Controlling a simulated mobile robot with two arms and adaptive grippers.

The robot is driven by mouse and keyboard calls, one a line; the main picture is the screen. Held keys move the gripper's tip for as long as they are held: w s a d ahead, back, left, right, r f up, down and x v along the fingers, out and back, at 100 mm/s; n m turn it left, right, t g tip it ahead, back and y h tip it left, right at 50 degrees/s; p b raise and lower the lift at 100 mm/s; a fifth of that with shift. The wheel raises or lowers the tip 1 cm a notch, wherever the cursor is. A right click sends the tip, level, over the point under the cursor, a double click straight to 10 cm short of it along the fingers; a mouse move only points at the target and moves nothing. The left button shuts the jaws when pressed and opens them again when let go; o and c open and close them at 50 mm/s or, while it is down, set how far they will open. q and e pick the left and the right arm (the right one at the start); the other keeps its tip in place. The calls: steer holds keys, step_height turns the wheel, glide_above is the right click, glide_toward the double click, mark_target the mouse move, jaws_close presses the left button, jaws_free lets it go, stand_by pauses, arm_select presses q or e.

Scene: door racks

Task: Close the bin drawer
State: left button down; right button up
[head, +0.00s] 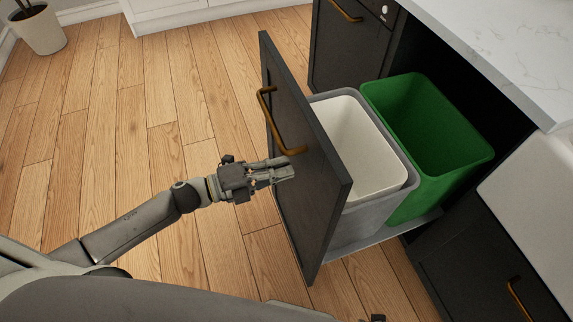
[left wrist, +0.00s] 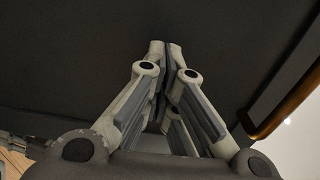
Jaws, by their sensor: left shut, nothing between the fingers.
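The bin drawer stands open, with its dark front panel (head: 300,155) pulled well out from the cabinet. A brass handle (head: 275,122) is on the outer face of the panel. Inside the drawer are a grey and white bin (head: 350,145) and a green bin (head: 425,130). My left gripper (head: 290,170) is shut and empty, with its fingertips at the outer face of the panel, below the handle. In the left wrist view the closed fingers (left wrist: 165,48) point at the dark panel, and the handle (left wrist: 285,105) is at right. I cannot tell whether the tips touch.
A white marble countertop (head: 500,50) overhangs the cabinet. Other dark cabinet fronts with brass handles flank the drawer. A potted plant (head: 40,30) stands far left. The wooden floor (head: 150,120) left of the drawer is clear.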

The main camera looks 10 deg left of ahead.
arm_select(q)
steer(key=shift+w+d, duration=0.35)
steer(key=shift+d, duration=0.2)
steer(key=shift+w, duration=0.1)
arm_select(e)
steer(key=shift+f, duration=0.1)
steer(key=shift+s, duration=0.15)
arm_select(q)
steer(key=shift+d, duration=0.1)
